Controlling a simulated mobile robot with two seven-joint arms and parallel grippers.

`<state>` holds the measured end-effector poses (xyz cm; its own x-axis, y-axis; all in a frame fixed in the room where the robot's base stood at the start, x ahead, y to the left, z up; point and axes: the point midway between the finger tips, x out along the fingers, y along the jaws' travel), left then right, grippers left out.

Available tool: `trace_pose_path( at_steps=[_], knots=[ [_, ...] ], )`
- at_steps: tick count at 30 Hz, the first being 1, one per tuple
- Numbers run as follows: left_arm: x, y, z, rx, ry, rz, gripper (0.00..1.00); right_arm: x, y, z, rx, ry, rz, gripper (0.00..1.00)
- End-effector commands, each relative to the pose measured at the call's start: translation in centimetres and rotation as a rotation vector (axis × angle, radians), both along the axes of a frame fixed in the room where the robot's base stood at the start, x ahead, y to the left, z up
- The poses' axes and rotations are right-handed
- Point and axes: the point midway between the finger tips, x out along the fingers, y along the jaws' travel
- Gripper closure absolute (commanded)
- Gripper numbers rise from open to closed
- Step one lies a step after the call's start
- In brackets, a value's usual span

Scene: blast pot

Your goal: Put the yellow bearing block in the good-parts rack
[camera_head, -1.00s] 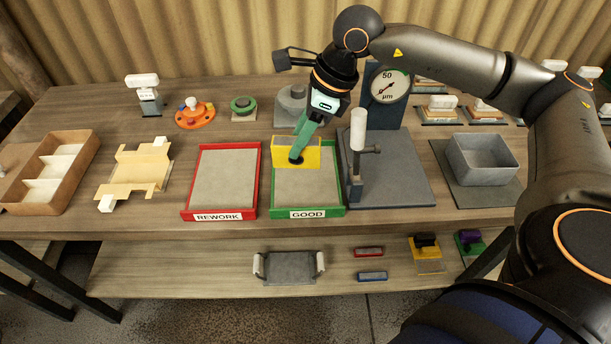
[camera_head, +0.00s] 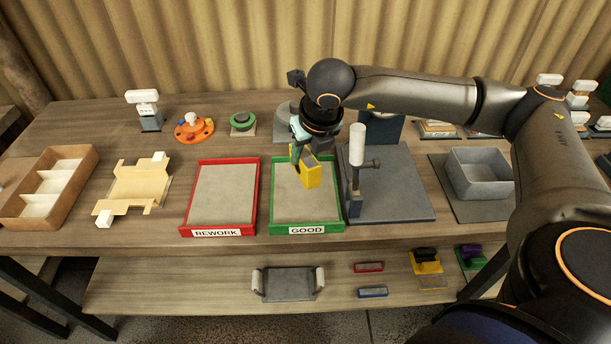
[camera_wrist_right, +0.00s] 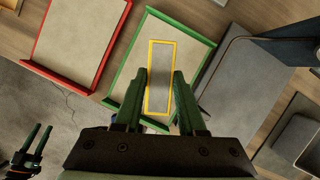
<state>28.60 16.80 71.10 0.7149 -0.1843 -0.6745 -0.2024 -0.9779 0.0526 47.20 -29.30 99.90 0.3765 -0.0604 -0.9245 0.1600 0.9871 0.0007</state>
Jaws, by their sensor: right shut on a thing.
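The yellow bearing block (camera_head: 313,177) is over the green-rimmed tray labelled GOOD (camera_head: 307,229) in the head view. My right gripper (camera_head: 301,158) is shut on the block, with its green fingers at the block's upper part. The right wrist view shows the block (camera_wrist_right: 151,88) as a yellow border around a grey face, between the fingers (camera_wrist_right: 160,88) and over the tray. I cannot tell how large the gap under the block is. My left gripper (camera_wrist_right: 36,142) shows only in the right wrist view, at lower left, with its fingers apart and empty.
The red REWORK tray (camera_head: 217,232) stands just left of the green tray. A grey press stand with a white-handled lever (camera_head: 357,145) stands close on the right. A grey bin (camera_head: 481,174) is further right. The green tray's visible floor is bare.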

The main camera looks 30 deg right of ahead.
Motion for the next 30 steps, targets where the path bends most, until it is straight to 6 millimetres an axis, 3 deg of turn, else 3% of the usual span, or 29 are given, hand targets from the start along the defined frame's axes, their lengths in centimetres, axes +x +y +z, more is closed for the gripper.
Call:
trace_pose_path(
  at_steps=[13,24,25,30],
  knots=[
    [0.0,0.0,0.5,0.000,0.000,0.000,0.50,0.1,0.0,-5.2,0.000,-0.003,0.001,1.00],
    [0.0,0.0,0.3,0.000,0.000,0.000,0.50,0.1,0.0,-5.8,0.002,-0.004,0.002,1.00],
    [0.0,0.0,0.3,0.000,0.000,0.000,0.50,0.0,0.0,-5.8,0.001,-0.001,0.002,0.58],
    [0.0,0.0,0.4,0.000,0.000,0.000,0.50,0.0,0.0,-5.8,0.001,-0.001,0.002,0.39]
  ],
)
